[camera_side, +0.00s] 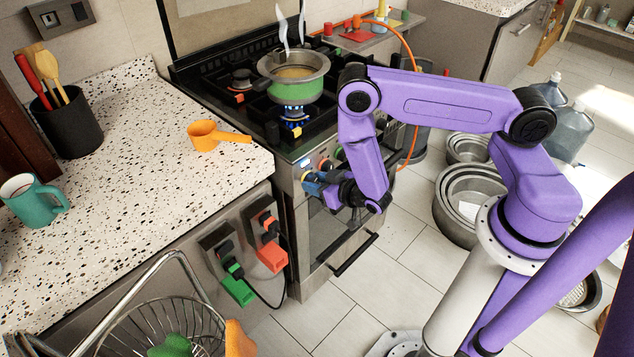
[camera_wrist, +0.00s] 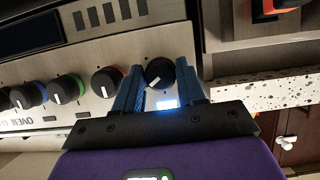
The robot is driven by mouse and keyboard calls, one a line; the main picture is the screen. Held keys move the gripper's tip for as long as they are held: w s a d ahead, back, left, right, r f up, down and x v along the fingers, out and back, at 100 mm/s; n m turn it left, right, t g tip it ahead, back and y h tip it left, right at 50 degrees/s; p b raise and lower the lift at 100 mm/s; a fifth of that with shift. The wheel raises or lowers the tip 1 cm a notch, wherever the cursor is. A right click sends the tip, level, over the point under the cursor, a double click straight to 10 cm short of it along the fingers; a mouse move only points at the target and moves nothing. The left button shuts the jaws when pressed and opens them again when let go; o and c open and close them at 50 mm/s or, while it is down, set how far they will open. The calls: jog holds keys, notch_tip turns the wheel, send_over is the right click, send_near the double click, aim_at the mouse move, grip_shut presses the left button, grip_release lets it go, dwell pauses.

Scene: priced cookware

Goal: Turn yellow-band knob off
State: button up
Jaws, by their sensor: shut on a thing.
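In the wrist view, a row of black knobs runs along the steel stove panel (camera_wrist: 80,78). Three of them show a blue band (camera_wrist: 28,95), a green band (camera_wrist: 68,88) and a red band (camera_wrist: 107,82). The end knob (camera_wrist: 159,72) sits between the two blue fingers of my gripper (camera_wrist: 160,84), which is shut on it; its white mark points down and left. I cannot make out its band colour.
A green pot (camera_side: 294,80) steams over a lit blue flame (camera_side: 293,112). An orange measuring cup (camera_side: 203,135) lies on the speckled counter (camera_side: 120,180) left of the stove. Plugs in sockets (camera_side: 268,222) are on the cabinet side. Steel pots (camera_side: 468,203) stand on the floor behind my arm.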

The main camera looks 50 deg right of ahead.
jog(key=n+h, duration=0.2)
jog(key=n, duration=0.2)
jog(key=n+t+h, duration=0.1)
jog(key=n+h, duration=0.2)
jog(key=shift+a+f+n, duration=0.1)
jog(key=shift+a+n, duration=0.1)
jog(key=shift+n, duration=0.2)
dwell(0.7)
jog(key=o, duration=1.1)
jog(key=shift+c, duration=0.2)
jog(key=v, duration=1.7)
jog(key=shift+s, duration=0.25)
jog(key=shift+a+f, duration=0.1)
